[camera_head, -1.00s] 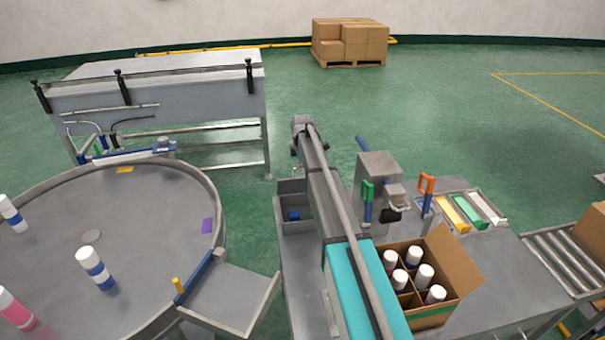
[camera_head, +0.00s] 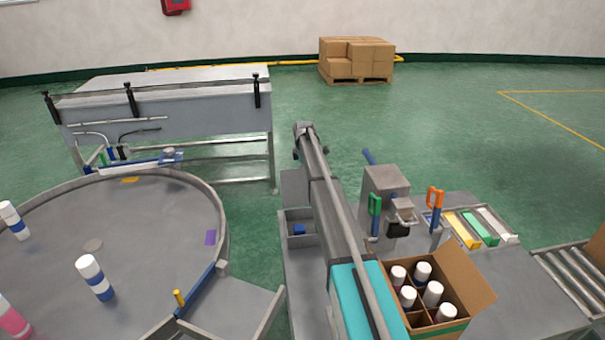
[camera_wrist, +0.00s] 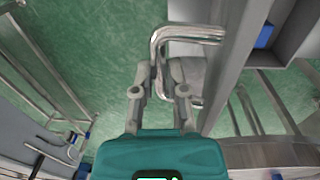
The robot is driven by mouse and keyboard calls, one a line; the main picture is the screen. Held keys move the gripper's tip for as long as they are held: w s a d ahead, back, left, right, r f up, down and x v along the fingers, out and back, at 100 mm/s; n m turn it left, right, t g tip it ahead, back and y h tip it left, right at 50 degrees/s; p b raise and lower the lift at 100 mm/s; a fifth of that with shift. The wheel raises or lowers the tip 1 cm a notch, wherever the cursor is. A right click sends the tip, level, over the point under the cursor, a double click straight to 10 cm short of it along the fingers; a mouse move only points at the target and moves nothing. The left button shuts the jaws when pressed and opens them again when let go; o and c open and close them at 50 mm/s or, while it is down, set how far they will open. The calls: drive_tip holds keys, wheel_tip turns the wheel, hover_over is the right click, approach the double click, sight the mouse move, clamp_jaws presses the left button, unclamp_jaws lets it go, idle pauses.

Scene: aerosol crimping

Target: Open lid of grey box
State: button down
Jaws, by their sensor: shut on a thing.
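The small grey box (camera_head: 301,238) is on the bench left of my arm, with a blue item (camera_head: 299,229) inside. Its grey lid (camera_head: 294,187) stands raised at the far side, and the box is open. In the wrist view I see the lid almost edge-on (camera_wrist: 238,65), with a bent chrome handle (camera_wrist: 190,32) on it. My gripper (camera_wrist: 160,75) is shut on this handle; the exact contact is partly hidden. The blue item also shows in the wrist view (camera_wrist: 265,35).
A round table (camera_head: 150,235) with bottles is at left. A large steel tank (camera_head: 165,108) stands behind it. Right of my arm are a crimping machine (camera_head: 385,190), a carton (camera_head: 470,280) of white-capped cans and coloured trays (camera_head: 480,228). Green floor lies beyond the bench.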

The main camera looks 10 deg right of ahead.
drive_tip(key=shift+w, duration=0.5)
drive_tip(key=c, duration=0.9)
unclamp_jaws()
drive_tip(key=shift+c, duration=0.2)
drive_tip(key=shift+o, duration=1.3)
drive_tip(key=shift+w+f, duration=0.15)
drive_tip(key=shift+f, duration=0.1)
drive_tip(key=shift+s, duration=0.2)
